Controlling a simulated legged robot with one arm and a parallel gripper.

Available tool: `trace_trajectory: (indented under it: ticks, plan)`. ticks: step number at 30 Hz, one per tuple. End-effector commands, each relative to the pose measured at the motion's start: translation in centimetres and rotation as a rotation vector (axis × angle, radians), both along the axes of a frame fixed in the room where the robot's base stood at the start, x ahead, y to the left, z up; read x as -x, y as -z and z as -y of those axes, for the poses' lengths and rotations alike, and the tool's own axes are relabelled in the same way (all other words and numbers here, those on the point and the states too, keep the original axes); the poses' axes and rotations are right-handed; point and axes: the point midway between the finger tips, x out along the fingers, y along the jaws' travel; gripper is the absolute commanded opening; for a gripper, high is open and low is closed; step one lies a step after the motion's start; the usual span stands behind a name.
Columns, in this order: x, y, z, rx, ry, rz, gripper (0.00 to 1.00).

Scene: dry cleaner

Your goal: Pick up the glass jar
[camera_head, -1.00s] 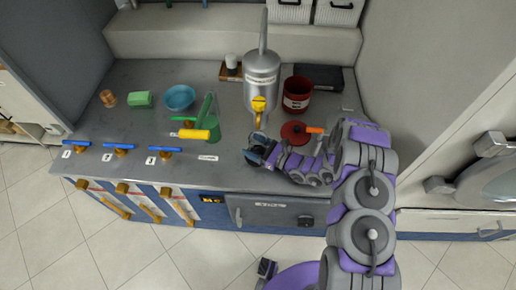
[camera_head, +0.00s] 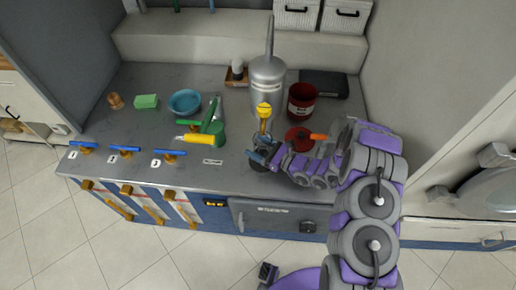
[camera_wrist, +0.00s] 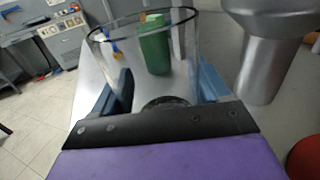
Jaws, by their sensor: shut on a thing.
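The glass jar (camera_wrist: 190,62) is clear with a dark rim and fills the middle of the wrist view, between the two blue fingers of my gripper (camera_wrist: 165,92). The fingers press on it from both sides. In the head view my gripper (camera_head: 262,158) is at the front of the grey counter, below the yellow handle of the metal tank. The jar is hard to make out there, mostly hidden by the gripper. Whether it touches the counter I cannot tell.
A metal tank (camera_head: 267,85) stands right behind the gripper. A red pot (camera_head: 301,101) and a red lid (camera_head: 299,138) are to the right. A green watering can (camera_head: 214,127), a yellow-handled tool (camera_head: 193,138) and a blue bowl (camera_head: 185,101) are to the left. The counter's front left has blue-handled valves (camera_head: 125,149).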

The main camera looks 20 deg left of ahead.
Motion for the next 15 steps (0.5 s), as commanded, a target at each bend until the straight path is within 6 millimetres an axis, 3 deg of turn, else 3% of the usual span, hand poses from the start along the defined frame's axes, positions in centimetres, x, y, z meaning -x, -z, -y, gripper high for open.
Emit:
trace_trajectory:
  ticks: [1,15]
  plan:
    - [0.0,-0.7,-0.1,-0.001,0.0,0.001,0.35]
    - [5.3,-1.1,2.0,-0.001,0.002,-0.003,0.35]
